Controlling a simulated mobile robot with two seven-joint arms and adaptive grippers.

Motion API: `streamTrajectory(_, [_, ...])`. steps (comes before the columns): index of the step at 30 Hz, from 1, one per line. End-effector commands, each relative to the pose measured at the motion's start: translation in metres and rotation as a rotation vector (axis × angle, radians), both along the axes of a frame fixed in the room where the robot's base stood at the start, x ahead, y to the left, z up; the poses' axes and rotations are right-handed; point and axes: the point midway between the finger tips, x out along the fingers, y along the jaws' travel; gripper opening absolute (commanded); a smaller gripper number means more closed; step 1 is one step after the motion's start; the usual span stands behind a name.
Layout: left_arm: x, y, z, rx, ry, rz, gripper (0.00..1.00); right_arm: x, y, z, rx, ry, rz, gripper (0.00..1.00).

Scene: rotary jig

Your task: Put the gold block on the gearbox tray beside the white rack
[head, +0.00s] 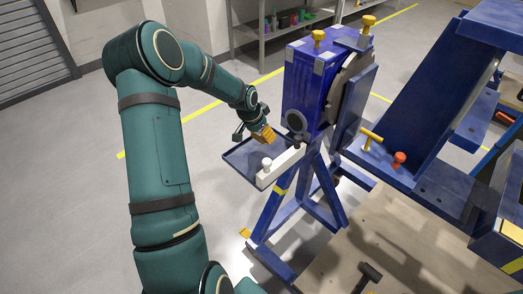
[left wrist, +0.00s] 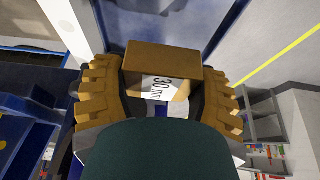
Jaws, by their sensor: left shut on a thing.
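My left gripper (head: 264,134) is above the dark blue gearbox tray (head: 240,158), near its far side. In the left wrist view its ribbed tan fingers (left wrist: 161,95) are shut on the gold block (left wrist: 162,55), one finger on each side. In the head view the block cannot be told apart from the similarly coloured fingers. The white rack (head: 281,168) is a long bar along the tray's right side, with a white knob (head: 267,163) at its near end. My right gripper is not in view.
The blue gearbox housing (head: 309,85) with yellow knobs stands just right of the gripper, on a blue stand (head: 285,213). A blue slanted frame (head: 420,110) with a yellow T-handle (head: 371,138) and orange knob (head: 399,157) is at the right. Grey shelves (head: 268,30) stand behind.

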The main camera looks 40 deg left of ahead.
Motion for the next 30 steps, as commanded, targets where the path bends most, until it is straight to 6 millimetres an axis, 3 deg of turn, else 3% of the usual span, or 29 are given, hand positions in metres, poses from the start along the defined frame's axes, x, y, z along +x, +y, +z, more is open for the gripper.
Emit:
streamTrajectory(4, [0.001,-0.001,-0.027,-0.001,-0.001,0.000,0.19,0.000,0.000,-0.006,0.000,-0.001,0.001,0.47])
streamTrajectory(18, [0.001,0.000,-0.073,0.001,-0.003,-0.001,0.19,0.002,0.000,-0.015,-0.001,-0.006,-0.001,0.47])
streamTrajectory(30, [0.001,0.000,-0.078,0.002,-0.003,0.001,0.19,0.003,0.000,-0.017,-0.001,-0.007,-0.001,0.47])
